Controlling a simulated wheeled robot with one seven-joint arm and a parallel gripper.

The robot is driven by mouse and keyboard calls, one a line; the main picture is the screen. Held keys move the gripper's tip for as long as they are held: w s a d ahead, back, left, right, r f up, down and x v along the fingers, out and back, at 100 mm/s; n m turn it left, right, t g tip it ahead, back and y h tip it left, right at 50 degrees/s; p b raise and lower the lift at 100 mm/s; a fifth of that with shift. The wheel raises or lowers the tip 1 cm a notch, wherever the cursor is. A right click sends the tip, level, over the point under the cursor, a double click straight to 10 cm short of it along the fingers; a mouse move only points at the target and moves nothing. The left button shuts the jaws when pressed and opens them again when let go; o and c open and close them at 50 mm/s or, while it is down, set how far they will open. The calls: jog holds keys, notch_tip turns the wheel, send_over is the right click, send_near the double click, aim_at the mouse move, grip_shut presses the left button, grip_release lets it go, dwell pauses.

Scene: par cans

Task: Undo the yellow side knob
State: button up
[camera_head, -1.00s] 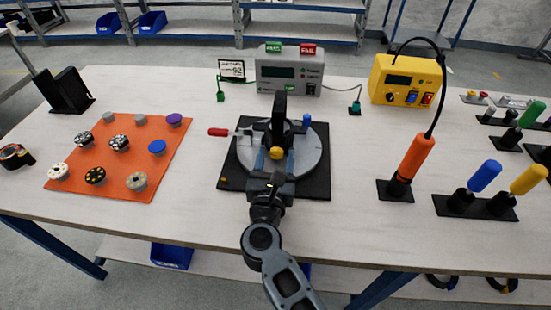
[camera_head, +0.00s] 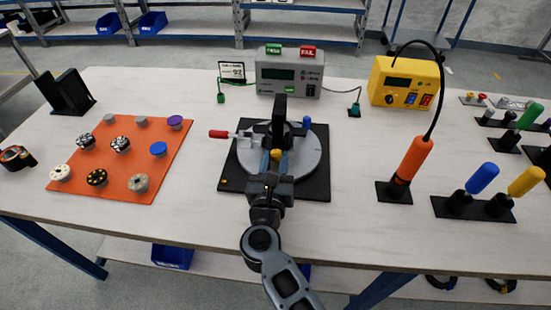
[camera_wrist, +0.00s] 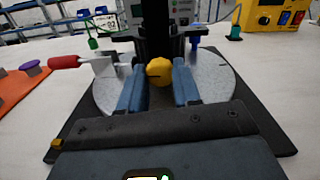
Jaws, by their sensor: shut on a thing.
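The yellow side knob (camera_head: 276,154) is on the near side of the black upright (camera_head: 279,115) of a round fixture. My gripper (camera_head: 275,158) reaches it from the front edge of the table. In the wrist view, the yellow knob (camera_wrist: 159,72) is between the two blue fingers of my gripper (camera_wrist: 159,76), which are shut on its sides. The knob's lower part and its stem are hidden. The upright stands over a grey disc (camera_head: 313,160) on a black base plate (camera_head: 318,190).
A red-handled clamp (camera_head: 218,134) juts out left of the disc, and a blue knob (camera_head: 306,121) is at its back right. A grey meter (camera_head: 290,72) stands behind. An orange mat (camera_head: 112,160) with several discs is left; an orange driver (camera_head: 412,160) stands right.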

jog(key=shift+n, duration=0.8)
jog(key=o, duration=1.1)
jog(key=shift+c, duration=0.2)
jog(key=shift+s, duration=0.1)
jog(key=shift+s+a, duration=0.15)
jog(key=shift+s, duration=3.7)
